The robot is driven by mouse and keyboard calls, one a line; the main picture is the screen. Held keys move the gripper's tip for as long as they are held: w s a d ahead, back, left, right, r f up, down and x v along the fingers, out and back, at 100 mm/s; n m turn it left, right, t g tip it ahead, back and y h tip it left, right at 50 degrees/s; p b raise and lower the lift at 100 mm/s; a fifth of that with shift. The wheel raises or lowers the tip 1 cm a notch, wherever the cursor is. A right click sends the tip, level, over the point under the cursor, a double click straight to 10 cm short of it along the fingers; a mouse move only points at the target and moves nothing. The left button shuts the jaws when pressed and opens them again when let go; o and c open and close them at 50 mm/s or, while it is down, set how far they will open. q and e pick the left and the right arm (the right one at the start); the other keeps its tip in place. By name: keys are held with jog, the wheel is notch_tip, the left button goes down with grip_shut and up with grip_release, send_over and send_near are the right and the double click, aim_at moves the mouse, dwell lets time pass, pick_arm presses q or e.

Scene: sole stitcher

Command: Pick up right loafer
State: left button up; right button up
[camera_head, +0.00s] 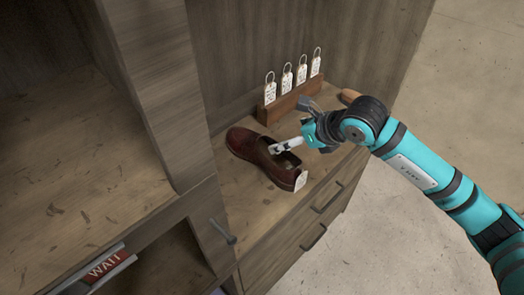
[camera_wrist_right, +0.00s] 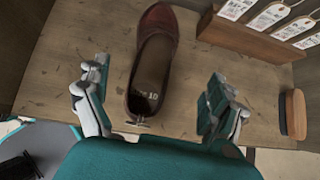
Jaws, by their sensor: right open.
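A dark red-brown loafer (camera_head: 258,153) lies on the wooden shelf in the head view, its toe toward the back left and its heel toward the front right. A small white tag (camera_head: 301,180) hangs at its heel. My right gripper (camera_head: 287,146) is over the shoe's opening. In the right wrist view the loafer (camera_wrist_right: 156,62) lies sole down between the spread fingers of my right gripper (camera_wrist_right: 156,104), with its heel nearest me. The fingers are open, one on each side, and appear apart from the shoe. My left gripper is not in view.
A wooden block with several white tags (camera_head: 291,98) stands behind the shoe, close to my right arm. A brush-like wooden item (camera_wrist_right: 293,114) lies at the shelf's right. Drawers with handles (camera_head: 313,238) are below. A cabinet upright (camera_head: 160,80) stands left.

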send_near(264, 141)
jog(key=shift+w+a+f+p, duration=0.25)
jog(key=shift+a+f+p, duration=0.15)
jog(key=shift+a+f, duration=0.65)
jog(key=p+x, duration=0.1)
jog(key=x, duration=0.3)
jog(key=shift+w+a+f, duration=0.3)
jog(key=shift+w+f, duration=0.05)
jog(key=shift+f, duration=0.05)
jog(key=shift+r, duration=0.1)
jog(key=c, duration=1.7)
